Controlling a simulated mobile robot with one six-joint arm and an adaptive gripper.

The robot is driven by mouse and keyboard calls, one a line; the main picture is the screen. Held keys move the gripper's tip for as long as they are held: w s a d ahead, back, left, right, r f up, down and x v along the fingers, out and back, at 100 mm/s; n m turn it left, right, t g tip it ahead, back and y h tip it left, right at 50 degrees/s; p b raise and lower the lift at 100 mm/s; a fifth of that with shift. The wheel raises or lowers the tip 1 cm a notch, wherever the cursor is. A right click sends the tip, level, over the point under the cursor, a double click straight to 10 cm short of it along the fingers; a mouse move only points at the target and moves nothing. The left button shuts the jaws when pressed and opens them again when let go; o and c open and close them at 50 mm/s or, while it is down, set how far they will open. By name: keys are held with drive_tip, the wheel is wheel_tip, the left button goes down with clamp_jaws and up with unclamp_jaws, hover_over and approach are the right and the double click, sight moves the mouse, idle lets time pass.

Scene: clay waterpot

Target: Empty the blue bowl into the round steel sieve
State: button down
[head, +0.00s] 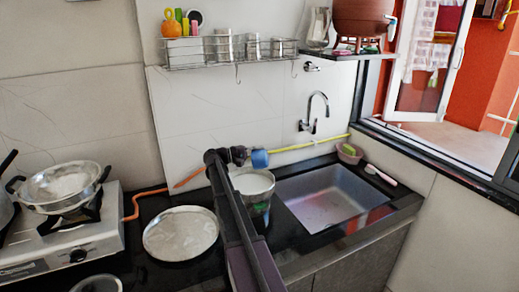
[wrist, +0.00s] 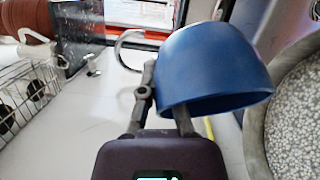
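My gripper (head: 240,155) is shut on the rim of the blue bowl (head: 260,158), above the counter. The bowl is tipped onto its side; its inside is hidden, so I cannot tell what it holds. In the wrist view the bowl (wrist: 212,68) is held between the fingers (wrist: 163,112). A round steel vessel, apparently the sieve (head: 252,182), stands below the bowl, left of the sink, partly behind my arm. In the wrist view its grey rim (wrist: 256,140) is at the right, with a pale, speckled surface inside; I cannot tell whether that is grains or mesh.
A sink (head: 332,196) is right of the sieve, with a curved tap (head: 314,112) behind it. A steel plate (head: 181,233) lies on the dark counter to the left. A stove (head: 75,240) carries a steel pan (head: 65,186). A wall rack (head: 232,55) hangs above.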

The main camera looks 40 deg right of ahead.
sight(267, 155)
drive_tip(key=shift+s+p, duration=0.15)
drive_tip(key=shift+p, duration=0.15)
drive_tip(key=shift+s+d+y+p, duration=0.35)
drive_tip(key=shift+y+p, duration=0.25)
drive_tip(key=shift+p, duration=0.25)
drive_tip(key=shift+s+d+f+m+t+y+p, duration=0.1)
drive_tip(key=shift+s+d+m+t+y+p, duration=0.1)
drive_tip(key=shift+m+t+y+p, duration=0.25)
drive_tip(key=shift+f, duration=0.1)
drive_tip(key=shift+s+d+p, duration=0.1)
drive_tip(key=shift+p, duration=0.35)
drive_tip(key=shift+s+d+f+m+t+y+p, duration=0.15)
drive_tip(key=shift+s+d+m+t+y+p, duration=0.2)
drive_tip(key=shift+y+p, duration=0.35)
drive_tip(key=shift+s+d+f+t+y+p, duration=0.1)
drive_tip(key=shift+s+f+t+y+p, duration=0.05)
drive_tip(key=shift+f+t+y+p, duration=0.2)
